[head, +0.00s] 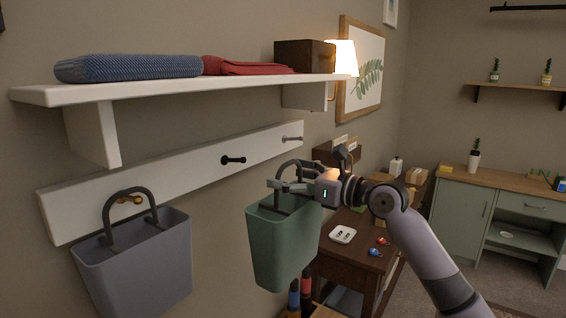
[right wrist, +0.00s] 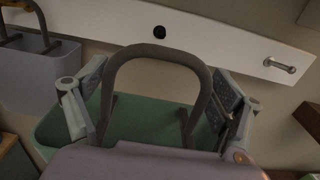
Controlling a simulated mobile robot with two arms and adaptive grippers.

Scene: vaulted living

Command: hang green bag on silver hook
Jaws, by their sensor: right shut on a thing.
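The green bag (head: 283,240) is a tapered open bin with a dark arched handle (right wrist: 158,52). My right gripper (head: 284,186) is shut on this handle, and the bag hangs upright below it, clear of the wall board. In the right wrist view, the handle arch rises between the two fingers and the green body (right wrist: 135,120) is partly hidden by my gripper. The silver hook (head: 292,139) is at the right end of the white board, bare, above the bag; it also shows in the right wrist view (right wrist: 280,66), right of the handle. My left gripper is not in view.
A bare black hook (head: 233,160) sits mid-board. A grey-blue bag (head: 140,265) hangs on the gold hook (head: 130,199) at left. A white shelf (head: 190,88) with folded cloths and a box juts out above. A dark side table (head: 350,252) stands right of the bag.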

